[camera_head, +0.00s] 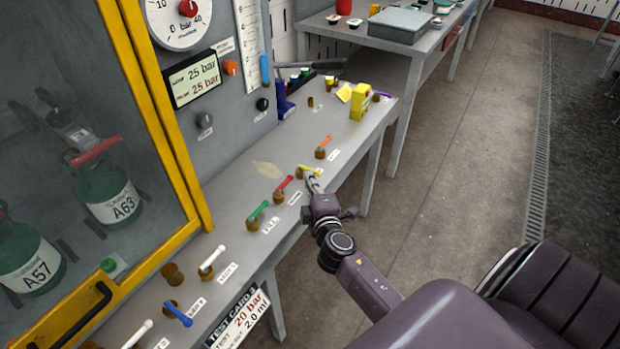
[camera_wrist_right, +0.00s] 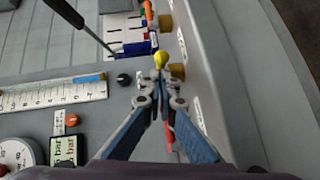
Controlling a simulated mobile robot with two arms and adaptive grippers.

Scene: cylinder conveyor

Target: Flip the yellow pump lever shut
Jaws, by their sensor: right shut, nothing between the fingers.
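The yellow pump lever (camera_head: 309,169) sits on a brass valve along the front of the grey bench (camera_head: 243,185), between a red and an orange lever. My right gripper (camera_head: 313,181) is at it, partly covering the valve. In the right wrist view, the yellow lever's round end (camera_wrist_right: 160,58) is just beyond the shut fingertips (camera_wrist_right: 161,72). Nothing is between the fingers. I cannot tell whether the fingertips touch the lever. My left gripper is not in view.
The red lever (camera_head: 284,183), green lever (camera_head: 257,211) and orange lever (camera_head: 324,142) stand close by. A yellow box (camera_head: 360,101) is at the bench's far end. A yellow-framed cabinet (camera_head: 150,110) and gauge panel are at left. The floor (camera_head: 460,160) at right is clear.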

